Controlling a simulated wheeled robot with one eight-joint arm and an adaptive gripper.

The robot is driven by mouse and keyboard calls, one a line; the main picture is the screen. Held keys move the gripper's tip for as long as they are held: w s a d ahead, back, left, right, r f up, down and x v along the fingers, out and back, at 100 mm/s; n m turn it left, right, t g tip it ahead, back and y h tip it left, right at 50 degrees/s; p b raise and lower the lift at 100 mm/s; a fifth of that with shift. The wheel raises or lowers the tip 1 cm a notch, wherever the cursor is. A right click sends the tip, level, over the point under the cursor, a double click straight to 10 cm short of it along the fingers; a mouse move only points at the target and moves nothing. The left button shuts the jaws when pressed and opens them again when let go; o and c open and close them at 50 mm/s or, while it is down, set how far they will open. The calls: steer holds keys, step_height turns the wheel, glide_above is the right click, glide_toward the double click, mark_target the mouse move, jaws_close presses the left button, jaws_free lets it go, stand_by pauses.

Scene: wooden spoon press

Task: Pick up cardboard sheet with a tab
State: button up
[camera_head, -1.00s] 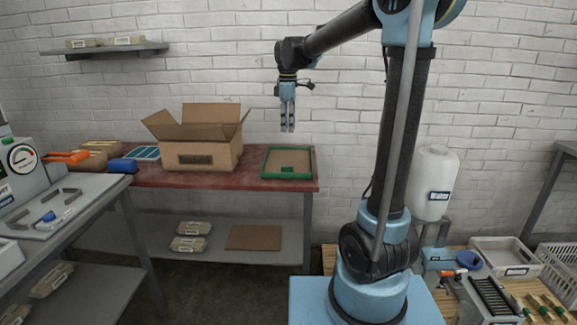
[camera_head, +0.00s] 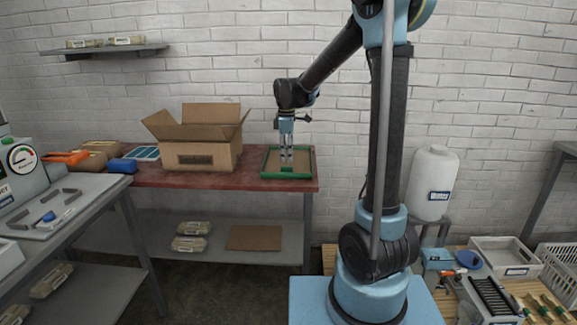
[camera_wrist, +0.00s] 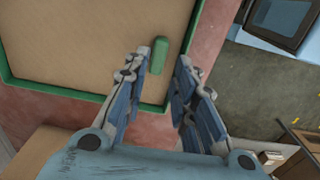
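The cardboard sheet (camera_head: 304,160) lies flat inside a green frame (camera_head: 313,164) at the right end of the red table. A green tab (camera_head: 288,169) sits at its front edge. In the wrist view the sheet (camera_wrist: 80,45) fills the upper left, and the green tab (camera_wrist: 158,55) stands out between and beyond my fingertips. My gripper (camera_head: 287,160) points down over the front part of the sheet. In the wrist view my gripper (camera_wrist: 168,62) is open, with its fingers apart on either side of the tab's line. Whether the fingertips touch anything is unclear.
An open cardboard box (camera_head: 200,155) stands on the red table (camera_head: 225,178) just left of the frame. Another flat brown board (camera_head: 254,238) lies on the shelf below. A grey workbench (camera_head: 60,215) stands at the left.

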mark_target(287, 166)
steer(key=shift+w+f, duration=0.15)
steer(key=shift+f, duration=2.5)
jaws_close()
